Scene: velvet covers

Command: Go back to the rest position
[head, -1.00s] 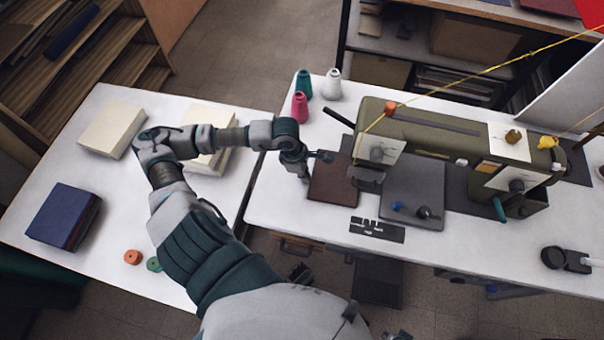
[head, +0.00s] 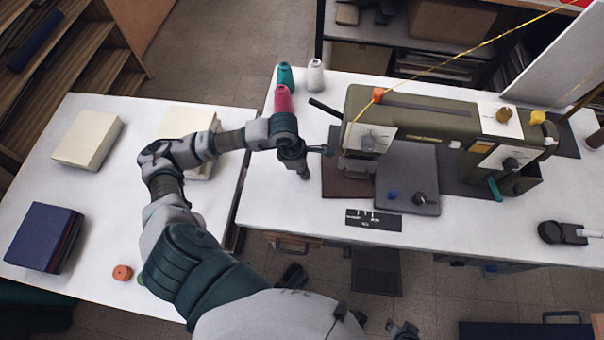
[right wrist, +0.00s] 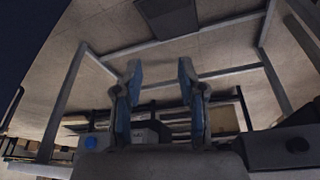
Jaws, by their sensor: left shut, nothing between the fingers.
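My left gripper (head: 304,174) is shut and empty. It points down at the white sewing table (head: 270,200), just left of a dark brown square piece (head: 346,186). I cannot tell whether they touch. The brown piece lies flat, partly under the needle end of the olive sewing machine (head: 420,115), with its right edge by a grey plate (head: 405,165). My right gripper (right wrist: 160,85) shows in the right wrist view with its two blue-padded fingers apart and nothing between them. It is over floor and a metal frame.
Teal (head: 285,77), pink (head: 283,100) and white (head: 315,75) thread cones stand close behind my left wrist. The left table holds cream stacks (head: 88,140), a dark blue stack (head: 43,236) and an orange spool (head: 122,272). A yellow thread (head: 440,68) runs above the machine.

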